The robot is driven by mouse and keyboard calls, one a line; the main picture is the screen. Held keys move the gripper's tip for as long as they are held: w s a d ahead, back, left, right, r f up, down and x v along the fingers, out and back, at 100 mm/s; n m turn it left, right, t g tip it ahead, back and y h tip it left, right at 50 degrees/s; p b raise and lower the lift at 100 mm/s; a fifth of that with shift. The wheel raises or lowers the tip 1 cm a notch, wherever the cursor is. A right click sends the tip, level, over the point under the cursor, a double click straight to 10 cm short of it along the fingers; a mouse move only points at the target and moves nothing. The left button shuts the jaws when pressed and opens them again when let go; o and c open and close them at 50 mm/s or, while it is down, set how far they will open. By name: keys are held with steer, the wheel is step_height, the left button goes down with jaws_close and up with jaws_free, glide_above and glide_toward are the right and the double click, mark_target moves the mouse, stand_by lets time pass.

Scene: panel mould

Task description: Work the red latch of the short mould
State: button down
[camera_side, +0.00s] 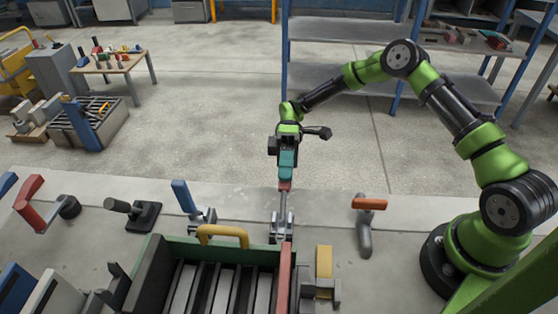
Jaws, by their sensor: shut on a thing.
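The red latch (285,187) stands upright on a metal clamp base at the back edge of the mould (150,250), near its right corner. Only a small part of its red grip shows below my fingers; a grey metal lever runs down from it. My gripper (286,173) points down from above and is shut on the red grip at the lever's top. The mould has a green back wall, dark slats with pale strips, a yellow handle and a red right edge. Its front is cut off by the picture. Whether it is the short one, I cannot tell.
A blue-handled clamp (184,197) stands left of the latch, and an orange-handled one (369,205) stands to the right. A yellow block (324,261) sits beside the mould's right edge. A red crank (30,200) is at far left.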

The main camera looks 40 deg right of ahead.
steer(key=shift+w+d+f+g+y, duration=0.15)
steer(key=shift+f+g+y, duration=0.35)
steer(key=c, duration=1.1)
jaws_free()
steer(key=shift+v, duration=3.75)
